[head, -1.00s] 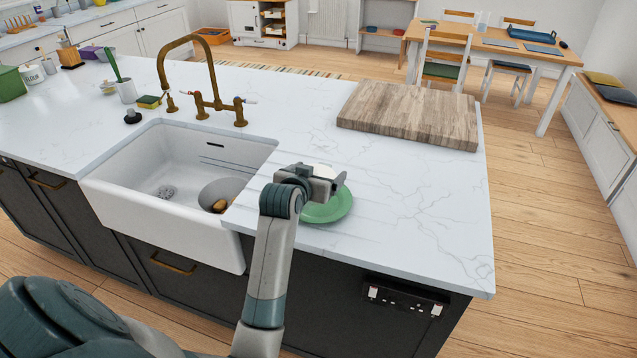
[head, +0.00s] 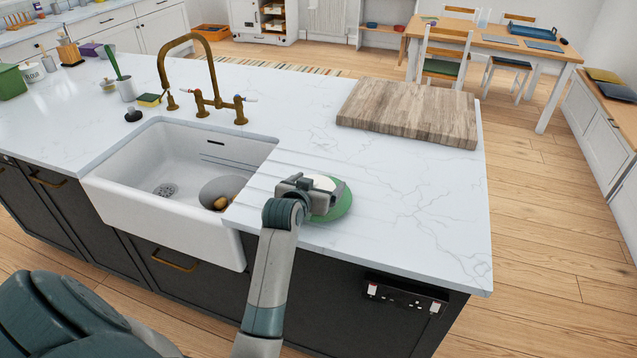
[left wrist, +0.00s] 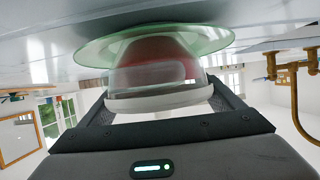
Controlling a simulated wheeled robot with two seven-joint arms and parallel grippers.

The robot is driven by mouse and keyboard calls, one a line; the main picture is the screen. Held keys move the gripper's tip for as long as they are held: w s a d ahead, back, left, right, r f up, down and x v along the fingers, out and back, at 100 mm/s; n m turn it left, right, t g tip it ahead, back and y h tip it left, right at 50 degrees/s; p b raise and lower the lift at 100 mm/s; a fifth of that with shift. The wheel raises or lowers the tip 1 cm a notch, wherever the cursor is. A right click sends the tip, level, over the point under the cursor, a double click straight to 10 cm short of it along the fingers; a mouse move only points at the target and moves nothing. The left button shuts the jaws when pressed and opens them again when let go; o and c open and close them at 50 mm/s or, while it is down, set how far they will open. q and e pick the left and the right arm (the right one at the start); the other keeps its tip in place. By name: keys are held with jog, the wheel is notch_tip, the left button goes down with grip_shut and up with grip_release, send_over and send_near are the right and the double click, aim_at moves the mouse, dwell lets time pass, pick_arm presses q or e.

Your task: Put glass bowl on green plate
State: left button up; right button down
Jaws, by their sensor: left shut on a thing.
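The green plate (head: 342,206) lies on the white countertop, right of the sink. It also shows in the left wrist view (left wrist: 95,47), which is upside down. My left gripper (head: 317,190) is over the plate's left part and shut on the glass bowl (head: 323,183). In the left wrist view the clear bowl (left wrist: 158,78), with a pale rim, sits between the two fingers and against or very close to the plate. A reddish patch shows through the glass. I cannot tell if bowl and plate touch. My right gripper is not in view.
The white sink (head: 165,175) with a grey round thing (head: 222,190) in it is left of the gripper. A brass tap (head: 210,95) stands behind it. A thick wooden board (head: 410,113) lies at the back right. The counter right of the plate is clear.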

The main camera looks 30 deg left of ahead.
pick_arm(q)
jog(key=o, duration=1.6)
jog(key=shift+f, duration=0.1)
jog(key=b+v, duration=0.1)
jog(key=v, duration=1)
jog(key=shift+b, duration=0.4)
jog(key=shift+s+d+r, duration=0.2)
jog(key=shift+s+r, duration=0.05)
jog(key=shift+s, duration=0.25)
